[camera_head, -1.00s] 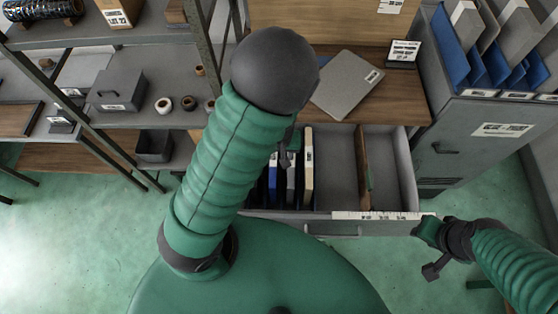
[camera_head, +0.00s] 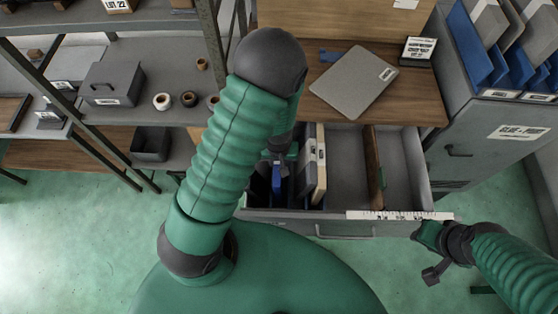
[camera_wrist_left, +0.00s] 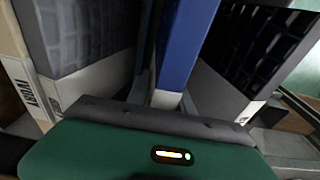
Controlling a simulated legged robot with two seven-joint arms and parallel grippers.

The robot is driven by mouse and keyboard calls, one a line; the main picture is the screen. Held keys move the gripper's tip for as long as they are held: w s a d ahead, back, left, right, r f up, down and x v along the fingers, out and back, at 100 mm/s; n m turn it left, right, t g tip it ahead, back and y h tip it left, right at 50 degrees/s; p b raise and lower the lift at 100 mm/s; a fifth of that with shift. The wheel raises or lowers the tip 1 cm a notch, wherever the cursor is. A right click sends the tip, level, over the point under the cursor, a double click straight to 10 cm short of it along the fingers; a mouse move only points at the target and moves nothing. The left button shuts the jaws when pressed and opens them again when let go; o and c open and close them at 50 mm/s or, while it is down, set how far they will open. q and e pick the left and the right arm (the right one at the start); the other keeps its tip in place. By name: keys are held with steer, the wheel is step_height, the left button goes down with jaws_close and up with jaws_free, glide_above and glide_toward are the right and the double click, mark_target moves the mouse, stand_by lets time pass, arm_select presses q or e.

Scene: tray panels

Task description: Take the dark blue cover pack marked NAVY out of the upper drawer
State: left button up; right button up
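The upper drawer (camera_head: 345,165) is pulled out under the wooden worktop, with upright packs in its left part. A blue pack (camera_head: 276,183) stands there, partly hidden by my left arm; it fills the middle of the left wrist view (camera_wrist_left: 187,50). I cannot read NAVY on it. A grey pack (camera_wrist_left: 85,35) and a cream pack (camera_head: 319,165) marked IVORY stand beside it; a dark pack (camera_wrist_left: 262,40) is on the other side. My right gripper (camera_head: 432,243) is by the drawer's front right corner.
A brown divider (camera_head: 374,165) splits the drawer, and its right part is empty. A grey laptop-like slab (camera_head: 354,82) lies on the worktop (camera_head: 415,95). A grey cabinet (camera_head: 480,150) with blue files stands right. Shelves (camera_head: 100,60) stand left.

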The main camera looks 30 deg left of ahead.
arm_select(q)
steer(key=shift+d, duration=0.1)
steer(key=shift+c, duration=1.2)
steer(key=shift+d, duration=0.2)
steer(key=shift+c, duration=1.1)
steer(key=shift+w+d, duration=0.3)
steer(key=shift+d, duration=0.25)
jaws_close()
steer(key=shift+s+d+r+b, duration=0.1)
steer(key=shift+s+d+b, duration=0.3)
steer(key=shift+s, duration=0.35)
steer(key=shift+s+d+b, duration=0.25)
steer(key=shift+s+b, duration=0.1)
steer(key=shift+s, duration=0.4)
steer(key=shift+s+d+b, duration=0.2)
steer(key=shift+s, duration=0.3)
steer(key=shift+s+d+b, duration=0.15)
steer(key=shift+s+d, duration=0.05)
steer(key=shift+s, duration=0.25)
arm_select(e)
steer(key=shift+w+d+f, duration=0.1)
steer(key=shift+d+f, duration=0.15)
steer(key=shift+f, duration=0.4)
steer(key=shift+w+d+f, duration=0.1)
steer(key=shift+d+f, duration=0.1)
steer(key=shift+f, duration=0.4)
arm_select(q)
steer(key=shift+r, duration=0.1)
arm_select(e)
steer(key=shift+d, duration=0.1)
